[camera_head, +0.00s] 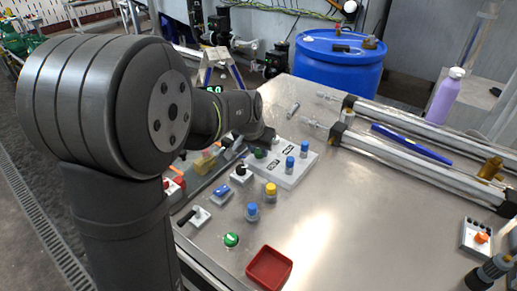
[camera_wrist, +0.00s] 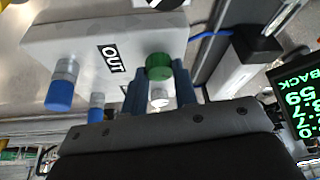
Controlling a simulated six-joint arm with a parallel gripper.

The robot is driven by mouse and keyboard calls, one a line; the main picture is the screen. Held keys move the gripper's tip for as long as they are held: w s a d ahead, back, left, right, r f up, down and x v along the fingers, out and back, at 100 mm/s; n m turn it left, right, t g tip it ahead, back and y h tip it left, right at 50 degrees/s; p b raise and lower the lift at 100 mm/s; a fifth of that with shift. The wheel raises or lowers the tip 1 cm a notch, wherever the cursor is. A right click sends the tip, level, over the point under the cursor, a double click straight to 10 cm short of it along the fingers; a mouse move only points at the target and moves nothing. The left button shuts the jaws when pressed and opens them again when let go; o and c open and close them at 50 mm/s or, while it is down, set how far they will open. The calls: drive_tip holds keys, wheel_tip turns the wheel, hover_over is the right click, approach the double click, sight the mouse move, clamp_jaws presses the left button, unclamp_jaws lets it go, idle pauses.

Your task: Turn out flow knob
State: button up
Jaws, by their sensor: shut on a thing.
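A green knob (camera_wrist: 159,66) sits on a pale control box (camera_wrist: 75,38), beside a black label reading OUT (camera_wrist: 111,59) in the wrist view. My gripper (camera_wrist: 161,88) is shut on the green knob, with one dark finger on each side of it. A silver part shows between the fingers. Two blue knobs on silver bases, one nearer (camera_wrist: 60,88) and one smaller (camera_wrist: 96,108), stand to the left. In the head view, the green knob (camera_head: 260,153) is at the box's left, partly behind my wrist, and the blue knobs (camera_head: 290,163) are to its right.
A yellow-topped knob (camera_head: 270,190), a blue-topped knob (camera_head: 252,210), a green button (camera_head: 231,240) and a red tray (camera_head: 269,268) stand on the metal table nearer the front. Metal rails (camera_head: 400,158) cross the right side. A lit display (camera_wrist: 295,110) is at the wrist view's right.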

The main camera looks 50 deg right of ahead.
drive_tip(key=o, duration=1)
drive_tip(key=v, duration=1.7)
drive_tip(key=shift+s+a+r, duration=0.15)
drive_tip(key=shift+a+r, duration=0.05)
drive_tip(key=x, duration=1.7)
drive_tip(key=shift+d+f, duration=0.2)
